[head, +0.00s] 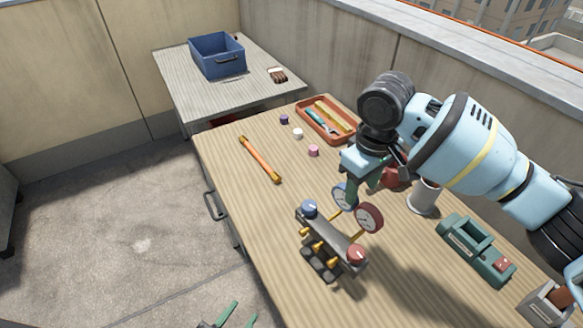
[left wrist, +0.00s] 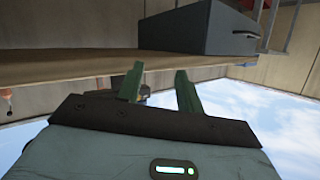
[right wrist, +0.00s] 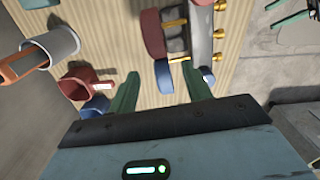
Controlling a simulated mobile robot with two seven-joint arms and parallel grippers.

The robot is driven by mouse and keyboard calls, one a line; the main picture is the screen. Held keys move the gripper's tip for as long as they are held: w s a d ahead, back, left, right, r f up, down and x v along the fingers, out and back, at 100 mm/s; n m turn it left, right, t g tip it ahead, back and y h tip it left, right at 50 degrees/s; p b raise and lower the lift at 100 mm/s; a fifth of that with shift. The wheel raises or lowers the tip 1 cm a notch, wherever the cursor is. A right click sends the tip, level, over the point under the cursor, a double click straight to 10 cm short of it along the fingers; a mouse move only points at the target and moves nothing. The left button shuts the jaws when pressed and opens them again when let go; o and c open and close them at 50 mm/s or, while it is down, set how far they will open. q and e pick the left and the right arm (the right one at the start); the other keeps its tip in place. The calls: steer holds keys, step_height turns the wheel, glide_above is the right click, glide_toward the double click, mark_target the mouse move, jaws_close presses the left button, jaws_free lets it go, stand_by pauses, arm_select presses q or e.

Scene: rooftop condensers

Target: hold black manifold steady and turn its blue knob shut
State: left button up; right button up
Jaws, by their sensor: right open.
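The black manifold (head: 333,238) stands on the wooden table, with gold fittings along its side. Its blue knob (head: 309,208) is at the far end and its red knob (head: 356,254) at the near end. A blue gauge (head: 345,197) and a red gauge (head: 368,217) stick out on its right. My right gripper (right wrist: 160,90) is open; in the right wrist view the blue gauge (right wrist: 164,76) shows between its fingertips, and the manifold (right wrist: 200,35) lies beyond. I cannot tell whether they touch. My left gripper (head: 237,316) is open and empty, low beside the table.
An orange tray (head: 310,126) with tools, small caps and an orange bar (head: 260,159) lie toward the back. A grey cup (head: 423,198), red mug (head: 393,180) and green device (head: 476,248) stand on the right. A blue bin (head: 217,57) sits on the rear table.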

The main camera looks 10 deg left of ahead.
mark_target(356, 209)
arm_select(q)
steer(key=w+d+r+m+t+h, duration=0.1)
steer(key=w+d+r+m+h, duration=0.35)
steer(key=r, duration=0.35)
steer(key=w+d+r+m+t+h, duration=0.1)
steer(key=w+d+r+m+h, duration=0.4)
steer(key=r, duration=0.4)
steer(key=s+d+r+m+g+h, duration=0.2)
steer(key=d+r+m+g, duration=0.3)
steer(key=m+g, duration=0.75)
steer(key=s+d+r+m+g+h, duration=0.15)
steer(key=d+r+m+g, duration=0.45)
steer(key=m, duration=1.1)
steer(key=w+a+f+m+t+y, duration=0.2)
steer(key=w+a+m+y, duration=0.7)
steer(key=w+y, duration=0.5)
steer(key=shift+w+a+f+t, duration=0.4)
steer(key=shift+a+t, duration=0.05)
steer(key=shift+a, duration=0.9)
arm_select(e)
steer(key=shift+f, duration=3.9)
